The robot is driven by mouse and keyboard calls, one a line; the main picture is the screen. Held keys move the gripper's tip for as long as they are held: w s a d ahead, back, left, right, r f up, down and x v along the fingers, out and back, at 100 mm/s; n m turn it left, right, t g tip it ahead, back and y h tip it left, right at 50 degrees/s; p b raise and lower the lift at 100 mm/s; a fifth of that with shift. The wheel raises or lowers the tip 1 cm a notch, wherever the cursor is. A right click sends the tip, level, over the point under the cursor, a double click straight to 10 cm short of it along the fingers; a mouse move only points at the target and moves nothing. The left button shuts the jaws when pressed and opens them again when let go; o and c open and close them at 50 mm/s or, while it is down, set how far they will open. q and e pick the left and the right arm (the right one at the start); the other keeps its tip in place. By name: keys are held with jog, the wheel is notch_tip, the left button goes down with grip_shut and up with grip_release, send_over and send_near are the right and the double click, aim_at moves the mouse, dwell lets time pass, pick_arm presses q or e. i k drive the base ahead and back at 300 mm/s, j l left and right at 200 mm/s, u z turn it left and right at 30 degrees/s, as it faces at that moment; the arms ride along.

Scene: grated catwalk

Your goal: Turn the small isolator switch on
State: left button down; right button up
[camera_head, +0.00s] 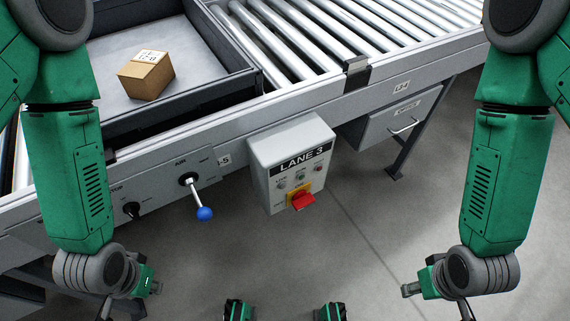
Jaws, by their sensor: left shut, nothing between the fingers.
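The red switch handle (303,201) sits on a yellow plate (292,192) low on the front of a grey box marked LANE 3 (262,153). The handle stands out from the plate and appears to lie nearly level across it; its on and off marks are too small to read. My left gripper (150,287) is at the lower left, shut and empty, well apart from the switch. My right gripper (411,290) is at the lower right, also apart from the switch; its fingers are too small and partly hidden to judge.
A blue-knobbed lever (203,211) and a small black knob (131,210) stick out of the conveyor frame (230,122) left of the box. A carton (146,78) lies in a tray behind. A grey drawer unit (392,120) hangs to the right. The floor (370,250) before the box is clear.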

aim_at(301, 200)
jog(key=u, duration=0.3)
jog(key=l+u, duration=0.2)
jog(key=l, duration=0.25)
jog(key=l+u, duration=0.2)
jog(key=l, duration=0.25)
jog(key=k+l+u, duration=0.2)
jog(key=l, duration=0.25)
jog(key=l+u, duration=0.2)
jog(key=l, duration=0.25)
jog(key=k+l, duration=0.1)
jog(key=l, duration=0.3)
jog(key=k+l, duration=0.15)
jog(key=l, duration=0.25)
jog(key=k+l, duration=0.1)
jog(key=l, duration=0.3)
jog(key=k+l, duration=0.1)
jog(key=l, duration=0.3)
jog(key=u, duration=0.05)
